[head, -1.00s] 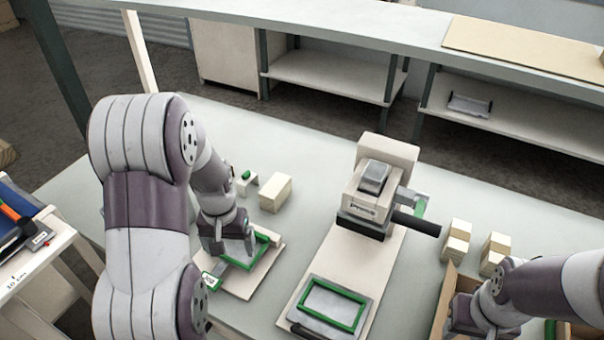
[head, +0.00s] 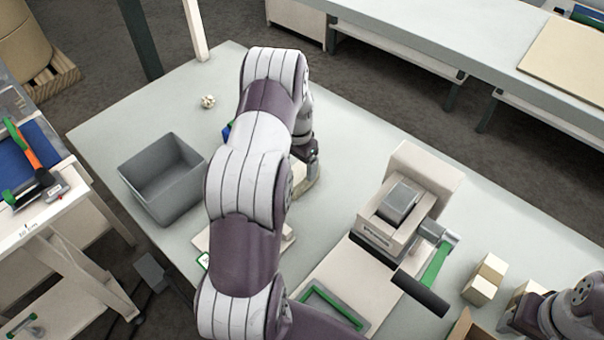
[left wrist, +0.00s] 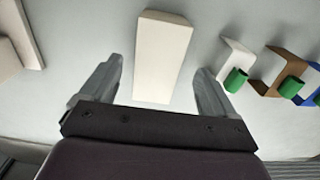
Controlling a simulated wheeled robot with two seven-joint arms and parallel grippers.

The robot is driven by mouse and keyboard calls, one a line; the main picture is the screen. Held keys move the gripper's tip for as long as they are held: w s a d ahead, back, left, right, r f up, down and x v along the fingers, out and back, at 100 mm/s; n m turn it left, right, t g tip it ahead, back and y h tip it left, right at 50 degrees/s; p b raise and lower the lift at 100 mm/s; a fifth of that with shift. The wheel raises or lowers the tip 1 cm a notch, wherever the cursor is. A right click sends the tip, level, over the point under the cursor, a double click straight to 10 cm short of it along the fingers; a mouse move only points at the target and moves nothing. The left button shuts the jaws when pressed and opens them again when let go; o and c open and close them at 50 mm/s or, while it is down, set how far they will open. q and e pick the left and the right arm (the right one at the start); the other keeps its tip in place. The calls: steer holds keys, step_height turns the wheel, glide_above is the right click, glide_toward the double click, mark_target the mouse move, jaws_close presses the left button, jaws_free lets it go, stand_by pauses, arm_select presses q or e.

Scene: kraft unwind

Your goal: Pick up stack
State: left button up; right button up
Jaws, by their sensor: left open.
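A cream block-like stack (left wrist: 163,55) lies on the table in the left wrist view, between the two fingers of my left gripper (left wrist: 158,95). The fingers stand apart, with a gap on each side of the stack, and nothing is held. The right fingertips are not clear.
A press with a black handle (head: 420,294) stands right of my left arm. A grey bin (head: 165,180) is at the left. Small brackets with green knobs (left wrist: 236,80) stand beside the stack. A box edge (head: 462,326) shows at lower right.

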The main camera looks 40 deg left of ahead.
mark_target(300, 170)
arm_select(q)
steer(key=f, duration=0.1)
steer(key=f+p, duration=0.2)
steer(key=f, duration=0.1)
steer(key=shift+w+d, duration=0.1)
steer(key=shift+d, duration=0.15)
steer(key=shift+f, duration=0.35)
steer(key=shift+w+a+f, duration=0.1)
steer(key=shift+f, duration=0.15)
steer(key=c, duration=0.7)
steer(key=shift+r, duration=0.1)
steer(key=c, duration=0.4)
steer(key=shift+c, duration=0.2)
